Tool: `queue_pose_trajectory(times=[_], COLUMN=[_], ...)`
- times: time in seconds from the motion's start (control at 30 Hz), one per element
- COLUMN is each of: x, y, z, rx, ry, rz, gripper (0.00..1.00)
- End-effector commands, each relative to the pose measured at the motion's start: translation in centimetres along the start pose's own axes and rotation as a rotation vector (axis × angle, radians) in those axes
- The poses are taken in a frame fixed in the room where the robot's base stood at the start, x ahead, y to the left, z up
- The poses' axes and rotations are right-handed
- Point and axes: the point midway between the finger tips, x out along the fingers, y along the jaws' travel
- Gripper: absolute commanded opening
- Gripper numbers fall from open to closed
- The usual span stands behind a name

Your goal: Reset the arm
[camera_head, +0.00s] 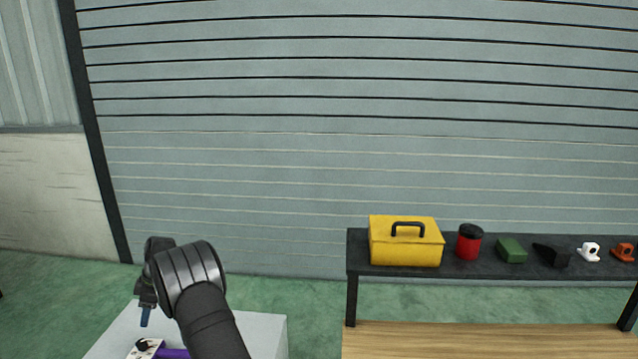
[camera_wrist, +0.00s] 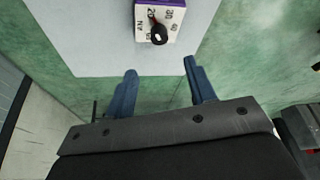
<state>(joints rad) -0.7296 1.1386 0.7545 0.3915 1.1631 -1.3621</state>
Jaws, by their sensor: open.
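My gripper (camera_head: 145,317) hangs at the lower left of the head view, with its blue fingers pointing down over the pale table. In the wrist view my gripper (camera_wrist: 159,66) is open, its two blue fingers wide apart with nothing between them. A purple box with a white numbered face and a black knob (camera_wrist: 158,22) sits on the pale table, beyond the fingertips and apart from them. The box (camera_head: 146,349) also shows at the bottom of the head view, partly cut off by the frame and partly hidden by my arm.
The pale table (camera_head: 262,332) stands on a green floor. To the right, a dark shelf (camera_head: 358,252) carries a yellow toolbox (camera_head: 405,250), a red canister (camera_head: 469,244), a green block (camera_head: 511,250), a black wedge (camera_head: 551,255) and small white and orange parts. A wooden surface (camera_head: 480,340) lies below.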

Motion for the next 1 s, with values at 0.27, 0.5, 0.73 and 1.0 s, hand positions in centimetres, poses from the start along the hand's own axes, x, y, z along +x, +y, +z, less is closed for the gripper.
queue_pose_trajectory(times=[0.27, 0.5, 0.73, 1.0], x=[5.8, 9.7, 11.4, 11.6], y=[0.0, 0.0, 0.0, 0.0], z=[0.0, 0.0, 0.0, -0.1], rx=[0.000, 0.000, 0.000, 0.000], ry=[-0.001, -0.001, 0.000, 0.000], rz=[-0.002, 0.000, 0.000, 0.001], gripper=[0.50, 0.50, 0.50, 0.50])
